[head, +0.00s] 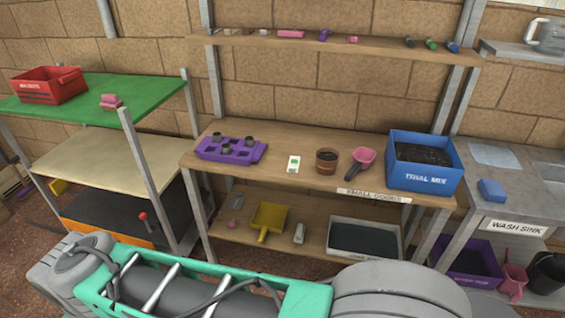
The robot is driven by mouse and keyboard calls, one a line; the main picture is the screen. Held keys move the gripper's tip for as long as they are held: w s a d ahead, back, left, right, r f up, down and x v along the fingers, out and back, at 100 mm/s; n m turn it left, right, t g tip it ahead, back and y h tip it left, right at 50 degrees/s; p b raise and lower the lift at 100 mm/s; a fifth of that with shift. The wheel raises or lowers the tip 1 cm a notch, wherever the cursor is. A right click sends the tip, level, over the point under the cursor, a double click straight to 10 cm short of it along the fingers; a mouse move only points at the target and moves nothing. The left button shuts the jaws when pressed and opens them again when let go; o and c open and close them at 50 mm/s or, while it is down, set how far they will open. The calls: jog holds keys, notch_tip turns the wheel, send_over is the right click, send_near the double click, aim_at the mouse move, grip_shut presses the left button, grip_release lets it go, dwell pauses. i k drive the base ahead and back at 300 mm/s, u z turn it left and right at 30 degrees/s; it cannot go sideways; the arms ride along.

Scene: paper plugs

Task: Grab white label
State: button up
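A small white label (293,164) with a green mark lies on the middle wooden shelf (320,188) of the rack ahead of me. It sits between a purple tray and a brown pot, apart from both. My arm crosses the bottom of the head view in teal and grey. My gripper is not in the picture, so its state is hidden.
Near the label are a purple tray (231,150) with dark plugs, a brown pot (326,161), a pink scoop (363,160) and a blue bin (424,163). An upper shelf (380,46) hangs above. A green-topped table (95,98) stands left, a sink right.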

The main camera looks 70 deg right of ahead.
aim_at(294, 162)
jog(key=z, duration=0.45)
jog(key=i, duration=0.8)
jog(key=z, duration=1.3)
jog(key=i, duration=0.55)
jog(key=z, duration=0.45)
